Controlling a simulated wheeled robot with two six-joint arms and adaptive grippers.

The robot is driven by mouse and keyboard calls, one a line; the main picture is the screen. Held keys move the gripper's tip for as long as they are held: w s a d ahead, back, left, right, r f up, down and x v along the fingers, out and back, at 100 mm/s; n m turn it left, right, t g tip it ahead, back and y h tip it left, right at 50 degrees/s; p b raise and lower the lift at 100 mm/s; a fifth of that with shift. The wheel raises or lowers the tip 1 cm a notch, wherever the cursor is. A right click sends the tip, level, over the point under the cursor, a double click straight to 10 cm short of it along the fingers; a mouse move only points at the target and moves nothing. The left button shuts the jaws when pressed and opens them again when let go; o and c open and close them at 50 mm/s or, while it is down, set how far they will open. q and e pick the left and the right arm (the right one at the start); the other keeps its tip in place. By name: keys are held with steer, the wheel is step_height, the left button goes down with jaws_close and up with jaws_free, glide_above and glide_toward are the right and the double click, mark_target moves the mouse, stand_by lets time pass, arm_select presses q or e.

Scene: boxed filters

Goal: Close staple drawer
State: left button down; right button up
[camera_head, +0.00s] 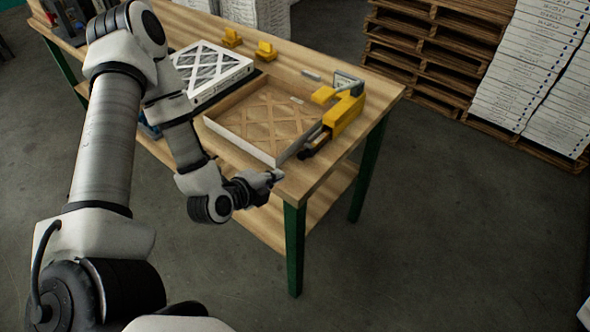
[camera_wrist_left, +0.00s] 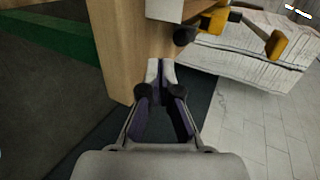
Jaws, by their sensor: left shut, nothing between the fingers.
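A yellow and black stapler (camera_head: 345,112) lies at the right end of the wooden table, against the corner of a filter frame. A thin grey metal strip (camera_head: 299,146) extends from its near end toward the table edge; it looks like the staple drawer, slid out. In the left wrist view, the stapler's yellow and black part (camera_wrist_left: 213,20) is at the top, with a grey piece left of it. My right gripper is not visible.
The open filter frame (camera_head: 240,146) lies on the table (camera_head: 309,182). A white filter (camera_head: 207,68) and two yellow blocks (camera_head: 266,50) are farther back. Pallets (camera_head: 425,60) and stacked white boxes (camera_head: 530,75) stand behind at the right. The floor on the right is clear.

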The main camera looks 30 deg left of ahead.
mark_target(313, 144)
arm_select(q)
steer(key=x, duration=0.3)
steer(key=shift+w+d+f, duration=0.1)
steer(key=shift+w, duration=0.3)
steer(key=w+p, duration=0.1)
steer(key=w, duration=0.2)
steer(key=shift+w+d+r, duration=0.1)
steer(key=shift+w+r, duration=0.1)
steer(key=shift+w, duration=0.05)
steer(key=shift+w+f, duration=0.15)
steer(key=shift+w, duration=0.2)
steer(key=w, duration=0.2)
steer(key=w+b, duration=0.1)
steer(key=w, duration=0.4)
steer(key=shift+w+d, duration=0.3)
steer(key=shift+w, duration=0.4)
steer(key=shift+s+r, duration=0.1)
steer(key=shift+r, duration=0.1)
